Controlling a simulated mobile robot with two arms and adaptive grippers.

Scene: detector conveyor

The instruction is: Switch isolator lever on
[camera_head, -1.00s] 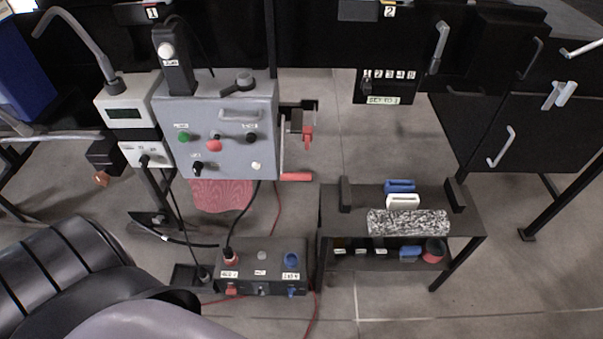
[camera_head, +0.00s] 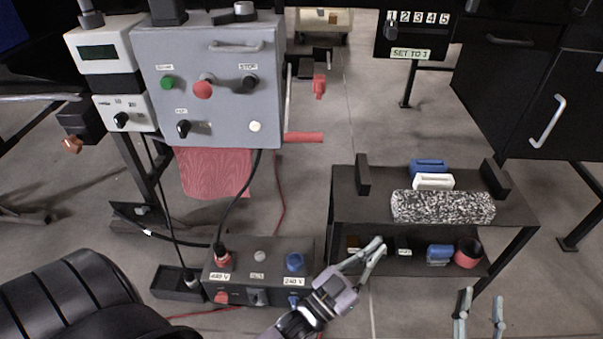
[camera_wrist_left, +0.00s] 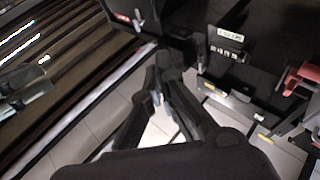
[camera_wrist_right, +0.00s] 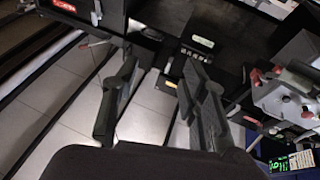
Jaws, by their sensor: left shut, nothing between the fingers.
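A grey control box (camera_head: 212,95) stands at the upper left in the head view. A red lever (camera_head: 319,87) is beside its right side, above a red crank-like handle (camera_head: 303,138). A black rotary handle (camera_head: 237,12) sits on the box's top. I cannot read which part is marked as the isolator lever. My left gripper (camera_head: 380,245) is shut and empty, in front of the low black table's lower shelf; its fingertips meet in the left wrist view (camera_wrist_left: 166,70). My right gripper (camera_head: 482,293) is open and empty at the lower right; its spread fingers show in the right wrist view (camera_wrist_right: 158,72).
A black socket box (camera_head: 262,262) with red and blue plugs is on the floor, left of my left gripper. The black table (camera_head: 350,207) carries a speckled block (camera_head: 443,207) and cartridges. Black cabinets (camera_head: 520,90) stand at right. Cables cross the floor at left.

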